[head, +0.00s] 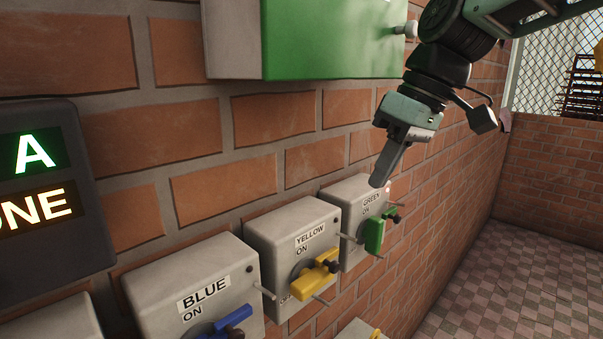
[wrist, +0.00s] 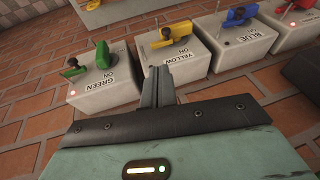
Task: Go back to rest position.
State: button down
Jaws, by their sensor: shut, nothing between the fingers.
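My gripper (head: 377,184) is in the upper right of the head view, pointing down and left, with its fingers shut and nothing in them. Its tip is in front of the upper part of the GREEN switch box (head: 352,192); I cannot tell whether they touch. The green handle (head: 374,236) shows below the tip. In the wrist view, the shut fingers (wrist: 157,72) point toward the YELLOW box (wrist: 182,68), with the GREEN box (wrist: 100,86) to their left.
The YELLOW box (head: 293,243) and BLUE box (head: 195,287) are on the brick wall. A large green box (head: 330,40) juts out above. A dark lit display (head: 45,195) is at left. Tiled floor (head: 500,270) is clear at right. A red lamp (wrist: 73,93) glows by the GREEN box.

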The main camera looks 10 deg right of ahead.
jog(key=s+a+f+h+b, duration=0.1)
jog(key=s+a+f+b, duration=0.1)
jog(key=s+f, duration=0.7)
jog(key=s+a+f+g+h+b, duration=0.1)
jog(key=s+f+b, duration=0.4)
jog(key=s+f, duration=0.5)
notch_tip(320, 180, down, 8)
jog(key=shift+s+a+r+h, duration=0.15)
jog(key=shift+a+r+h, duration=0.1)
jog(key=shift+a+h, duration=0.55)
dwell(0.4)
